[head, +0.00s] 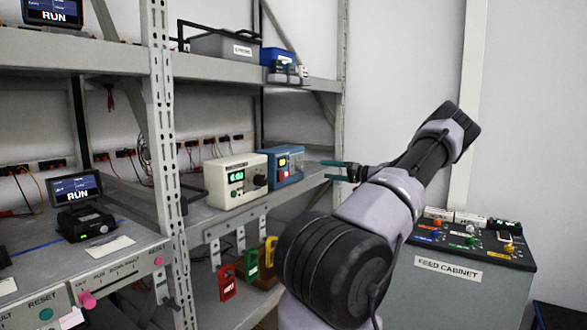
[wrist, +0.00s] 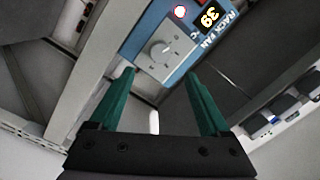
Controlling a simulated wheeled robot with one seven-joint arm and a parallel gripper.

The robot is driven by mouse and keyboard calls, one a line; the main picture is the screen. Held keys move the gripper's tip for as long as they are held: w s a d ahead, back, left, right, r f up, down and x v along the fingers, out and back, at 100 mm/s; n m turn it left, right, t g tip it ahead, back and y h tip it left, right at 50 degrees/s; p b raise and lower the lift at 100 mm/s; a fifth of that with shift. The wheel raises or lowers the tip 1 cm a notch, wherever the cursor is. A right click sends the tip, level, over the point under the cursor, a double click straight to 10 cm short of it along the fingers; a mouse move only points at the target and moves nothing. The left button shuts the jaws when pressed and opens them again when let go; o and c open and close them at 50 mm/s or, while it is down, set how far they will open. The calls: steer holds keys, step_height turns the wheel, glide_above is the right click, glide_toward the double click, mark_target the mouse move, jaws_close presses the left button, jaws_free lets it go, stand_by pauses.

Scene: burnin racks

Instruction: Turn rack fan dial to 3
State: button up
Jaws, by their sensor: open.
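The rack fan unit is a blue box (head: 288,181) on the middle shelf in the head view. The fan dial (wrist: 160,51) is a round pale grey knob on a light plate. Its pointer setting is too small to read. My gripper (wrist: 158,75) has two green fingers, spread apart and empty, with the dial just beyond and between their tips. In the head view my gripper (head: 328,171) is right of the blue box.
A cream instrument box (head: 235,182) with a green display stands left of the blue box. A rack upright (head: 160,120) and shelf edges are nearby. The feed cabinet (head: 465,285) stands lower right. Red, green and yellow tags (head: 251,264) hang below the shelf.

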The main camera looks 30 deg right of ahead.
mark_target(304, 167)
steer(key=x, duration=1)
steer(key=shift+w, duration=0.4)
steer(key=shift+a, duration=0.1)
jaws_close()
